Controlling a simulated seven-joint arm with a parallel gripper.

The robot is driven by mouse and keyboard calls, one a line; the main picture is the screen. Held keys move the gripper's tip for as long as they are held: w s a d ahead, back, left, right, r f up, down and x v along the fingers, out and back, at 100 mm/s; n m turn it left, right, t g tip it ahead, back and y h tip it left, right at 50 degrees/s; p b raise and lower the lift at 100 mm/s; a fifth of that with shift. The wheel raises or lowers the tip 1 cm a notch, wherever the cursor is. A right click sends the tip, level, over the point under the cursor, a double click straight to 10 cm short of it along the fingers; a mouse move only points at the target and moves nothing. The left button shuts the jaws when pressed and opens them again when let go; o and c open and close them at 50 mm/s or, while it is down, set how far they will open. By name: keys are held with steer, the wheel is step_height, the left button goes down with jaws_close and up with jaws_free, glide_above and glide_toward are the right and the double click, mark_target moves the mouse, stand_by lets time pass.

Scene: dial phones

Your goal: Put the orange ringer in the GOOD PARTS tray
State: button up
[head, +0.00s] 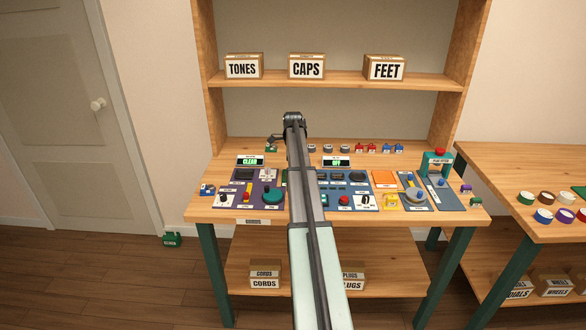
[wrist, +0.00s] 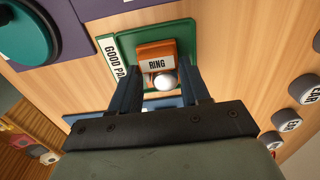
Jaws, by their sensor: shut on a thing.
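The orange ringer (wrist: 157,50), a small block with a white RING label and a silvery ball on its near side, sits between my fingers in the wrist view. My gripper (wrist: 161,76) is shut on it. The green GOOD PARTS tray (wrist: 126,46) lies behind and around the ringer in that view, its lettering partly cut off by my finger. I cannot tell whether the ringer touches the tray floor or hangs above it. In the head view my gripper (head: 293,121) is over the bench's middle, and my arm hides the ringer and most of the tray.
Grey round caps (wrist: 289,121) stand right of the tray, and a large teal knob (wrist: 25,35) lies left. The bench (head: 200,211) holds panels with small parts on both sides of my arm. A shelf with TONES, CAPS and FEET boxes (head: 306,67) rises behind.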

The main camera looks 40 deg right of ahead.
steer(key=shift+f, duration=0.1)
steer(key=o, duration=1.3)
steer(key=shift+f, duration=0.1)
step_height(320, 180, up, 12)
steer(key=shift+r, duration=0.2)
